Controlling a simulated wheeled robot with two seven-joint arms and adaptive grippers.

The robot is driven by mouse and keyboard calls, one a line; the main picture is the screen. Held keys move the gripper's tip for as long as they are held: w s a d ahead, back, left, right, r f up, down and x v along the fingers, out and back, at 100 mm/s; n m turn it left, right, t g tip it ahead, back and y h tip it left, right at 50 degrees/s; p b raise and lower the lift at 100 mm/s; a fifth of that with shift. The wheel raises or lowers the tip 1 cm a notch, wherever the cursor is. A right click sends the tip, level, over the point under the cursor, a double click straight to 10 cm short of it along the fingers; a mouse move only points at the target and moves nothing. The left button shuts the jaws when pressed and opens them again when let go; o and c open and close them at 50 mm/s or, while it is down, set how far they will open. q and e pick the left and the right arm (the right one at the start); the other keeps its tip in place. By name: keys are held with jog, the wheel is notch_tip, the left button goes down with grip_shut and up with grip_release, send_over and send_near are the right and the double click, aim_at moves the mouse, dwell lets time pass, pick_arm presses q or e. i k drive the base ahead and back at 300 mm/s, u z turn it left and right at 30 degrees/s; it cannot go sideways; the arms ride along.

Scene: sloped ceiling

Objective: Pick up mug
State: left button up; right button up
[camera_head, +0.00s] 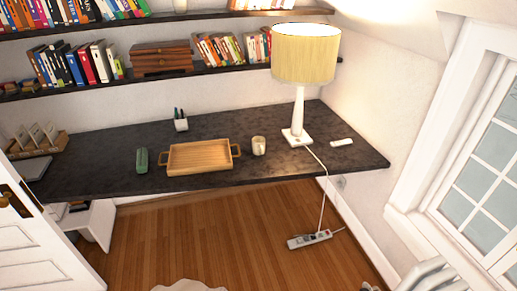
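A small cream mug (259,146) stands upright on the dark desk (225,182), near its front edge. It sits just right of a wooden tray and left of the lamp's base. Nothing touches the mug that I can see. Neither of my grippers shows in the head view.
A wooden tray (200,157) with handles lies left of the mug. A tall lamp (297,110) stands right of it, its cord hanging to a power strip (309,240). Shelves hang above; wooden floor (200,230) lies in front.

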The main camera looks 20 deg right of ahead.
aim_at(260, 147)
jog(key=u, duration=0.4)
jog(key=i, duration=0.7)
jog(key=u, duration=0.55)
jog(key=i, duration=1)
jog(key=z, duration=0.1)
